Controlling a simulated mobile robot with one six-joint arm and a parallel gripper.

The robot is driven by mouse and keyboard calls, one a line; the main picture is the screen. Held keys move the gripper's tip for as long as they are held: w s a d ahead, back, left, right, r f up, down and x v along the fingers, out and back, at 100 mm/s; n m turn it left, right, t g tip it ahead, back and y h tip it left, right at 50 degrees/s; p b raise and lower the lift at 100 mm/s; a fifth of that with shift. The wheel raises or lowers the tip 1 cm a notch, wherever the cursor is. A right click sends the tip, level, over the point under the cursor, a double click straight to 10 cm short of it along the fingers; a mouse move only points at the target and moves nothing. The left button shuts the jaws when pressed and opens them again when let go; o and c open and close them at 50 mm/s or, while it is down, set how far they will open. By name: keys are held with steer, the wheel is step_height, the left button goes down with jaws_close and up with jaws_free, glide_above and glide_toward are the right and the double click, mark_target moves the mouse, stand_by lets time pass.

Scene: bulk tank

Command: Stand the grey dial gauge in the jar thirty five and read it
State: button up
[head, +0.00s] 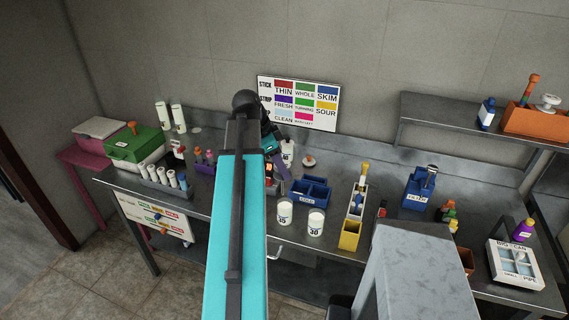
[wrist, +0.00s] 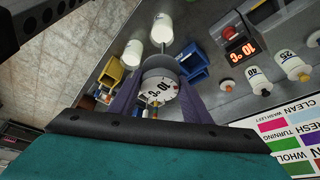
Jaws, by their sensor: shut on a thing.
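In the wrist view my gripper (wrist: 158,78) has its purple fingers shut on the grey dial gauge (wrist: 160,90), whose round white face is turned toward the camera with black marks and "°C"; I cannot read its pointer. In the head view my gripper (head: 283,168) is partly hidden behind my arm, and I cannot make out the gauge there. The white jar thirty five (head: 285,213) stands on the steel bench, left of the jar marked 30 (head: 316,222). Two white jars show beyond the gripper in the wrist view; their numbers are not visible. The gauge is apart from them.
A blue divided box (head: 311,190) stands behind the jars. A yellow and white holder (head: 351,228) is to their right. In the wrist view, a red-lit display unit (wrist: 237,48) and jars marked 40 (wrist: 259,82) and 25 (wrist: 290,65) stand at right. Bare bench lies between.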

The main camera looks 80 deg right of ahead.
mark_target(282, 190)
steer(key=shift+s, duration=0.5)
steer(key=shift+w+r, duration=0.1)
steer(key=shift+f+b, duration=3.4)
steer(key=shift+f, duration=2.9)
steer(key=o, duration=1.3)
steer(key=shift+o, duration=0.2)
